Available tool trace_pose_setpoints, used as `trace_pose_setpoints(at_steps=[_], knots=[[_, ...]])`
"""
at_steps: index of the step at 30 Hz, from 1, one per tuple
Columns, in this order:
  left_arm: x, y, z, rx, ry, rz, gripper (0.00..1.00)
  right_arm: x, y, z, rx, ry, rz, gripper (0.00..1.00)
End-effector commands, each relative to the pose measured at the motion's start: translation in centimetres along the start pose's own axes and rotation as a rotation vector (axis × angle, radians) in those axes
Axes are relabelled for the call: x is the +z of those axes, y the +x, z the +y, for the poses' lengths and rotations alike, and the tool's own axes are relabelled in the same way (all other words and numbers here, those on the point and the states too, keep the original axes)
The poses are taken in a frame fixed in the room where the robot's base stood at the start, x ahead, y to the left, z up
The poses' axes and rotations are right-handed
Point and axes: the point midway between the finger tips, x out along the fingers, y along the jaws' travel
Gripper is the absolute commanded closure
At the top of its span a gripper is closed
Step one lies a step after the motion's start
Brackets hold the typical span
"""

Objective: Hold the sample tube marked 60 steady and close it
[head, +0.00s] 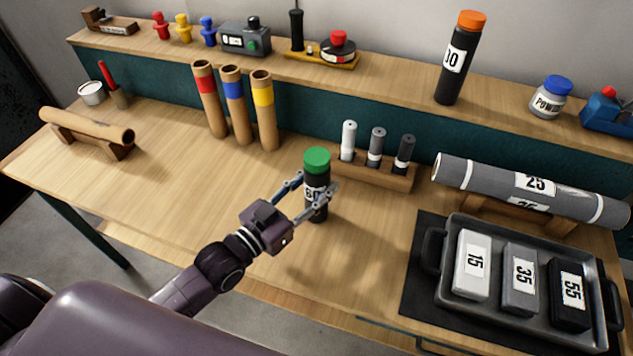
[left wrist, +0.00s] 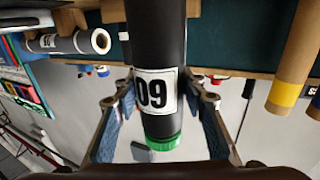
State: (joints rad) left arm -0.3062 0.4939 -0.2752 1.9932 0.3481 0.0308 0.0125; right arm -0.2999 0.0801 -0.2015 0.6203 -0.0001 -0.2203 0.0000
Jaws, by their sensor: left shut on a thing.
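The sample tube marked 60 (head: 317,207) is black with a white label, upright near the middle of the workbench. Its green cap (head: 316,160) sits on top; I cannot tell how tight it is. My left gripper (head: 312,191) is shut on the tube, with one finger on each side of it, below the cap. In the left wrist view the picture is upside down: the tube (left wrist: 157,40) runs between the two fingers (left wrist: 160,100), with the green cap (left wrist: 163,142) at its lower end. My right gripper is not in view.
Behind the tube stands a wooden rack (head: 372,174) with several small tubes. To the right are a large grey roll (head: 480,180) and a dark tray (head: 452,290) with marked blocks. Cardboard tubes (head: 235,115) stand back left. The bench front left is clear.

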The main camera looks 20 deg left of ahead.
Motion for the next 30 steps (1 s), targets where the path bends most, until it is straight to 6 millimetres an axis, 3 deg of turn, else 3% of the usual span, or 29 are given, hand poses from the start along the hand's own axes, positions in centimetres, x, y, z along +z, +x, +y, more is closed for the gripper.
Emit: trace_pose_setpoints(at_steps=[5, 6, 10, 21, 30], knots=[[0.3, 0.0, 0.0, 0.0, 0.0, 0.001, 1.0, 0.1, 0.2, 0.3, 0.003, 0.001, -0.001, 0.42], [0.3, 0.0, 0.0, 0.0, 0.0, 0.0, 0.6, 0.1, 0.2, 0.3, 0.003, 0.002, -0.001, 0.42], [0.3, 0.0, 0.0, 0.0, 0.0, 0.0, 0.45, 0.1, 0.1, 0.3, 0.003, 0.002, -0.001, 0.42], [-0.2, -0.1, 0.0, 0.0, 0.0, 0.0, 0.44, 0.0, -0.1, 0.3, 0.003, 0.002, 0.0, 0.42], [0.3, -4.4, 0.0, 0.0, 0.0, -0.005, 0.44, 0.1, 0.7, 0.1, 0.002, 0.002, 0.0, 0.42]])
